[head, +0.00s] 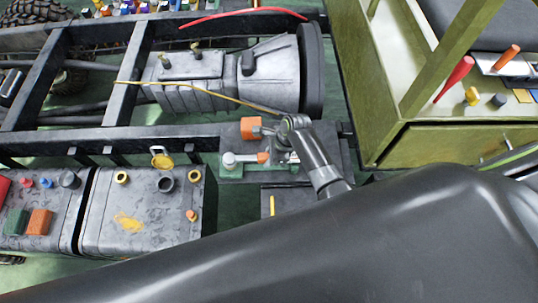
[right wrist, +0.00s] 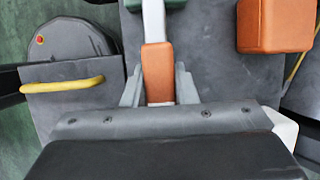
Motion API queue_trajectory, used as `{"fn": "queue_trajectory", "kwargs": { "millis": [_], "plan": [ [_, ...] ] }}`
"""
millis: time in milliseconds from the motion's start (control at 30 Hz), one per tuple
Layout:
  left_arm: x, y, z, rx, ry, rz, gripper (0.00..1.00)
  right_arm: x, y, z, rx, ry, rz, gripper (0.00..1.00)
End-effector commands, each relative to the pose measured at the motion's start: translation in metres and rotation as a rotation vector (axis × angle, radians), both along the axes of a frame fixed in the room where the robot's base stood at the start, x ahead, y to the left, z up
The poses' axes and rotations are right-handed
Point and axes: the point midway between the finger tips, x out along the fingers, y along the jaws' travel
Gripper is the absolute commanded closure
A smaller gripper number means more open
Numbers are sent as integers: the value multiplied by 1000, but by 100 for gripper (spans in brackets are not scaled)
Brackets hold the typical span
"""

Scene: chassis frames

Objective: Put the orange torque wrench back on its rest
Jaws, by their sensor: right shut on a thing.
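The orange torque wrench (head: 263,157) has an orange grip and a pale shaft, with a round pale head at its left end in the head view. In the right wrist view the grip (right wrist: 157,70) sits between the fingers of my right gripper (right wrist: 158,88), which is shut on it. My right gripper (head: 272,157) is over a grey plate beside the chassis rail. A green block (right wrist: 160,4), which may be part of the rest, shows at the shaft's far end. Whether the wrench touches it, I cannot tell. My left gripper is not in view.
An orange block (head: 251,127) stands close to the wrench; it also shows in the right wrist view (right wrist: 275,25). A dark box with a yellow handle (head: 271,205) is nearer me. Grey tanks (head: 140,210) stand left, an olive cabinet (head: 425,145) right.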

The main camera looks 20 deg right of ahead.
Motion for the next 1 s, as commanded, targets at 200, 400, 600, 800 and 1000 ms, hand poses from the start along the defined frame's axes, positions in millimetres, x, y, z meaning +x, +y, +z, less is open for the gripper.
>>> {"fn": "queue_trajectory", "kwargs": {
  "millis": [200, 400, 600, 800, 1000],
  "plan": [
    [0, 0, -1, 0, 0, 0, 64, 1, 0, -3, 1, -4, 0, 100],
    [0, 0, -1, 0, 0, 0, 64, 1, 0, -3, 1, -4, 0, 100],
    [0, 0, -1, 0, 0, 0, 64, 1, 0, -3, 1, -4, 0, 100],
    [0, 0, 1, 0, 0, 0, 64, 1, 0, -6, 1, -3, 0, 100],
    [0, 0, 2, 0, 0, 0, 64, 1, 0, -9, 1, -4, 0, 100]
  ]
}}
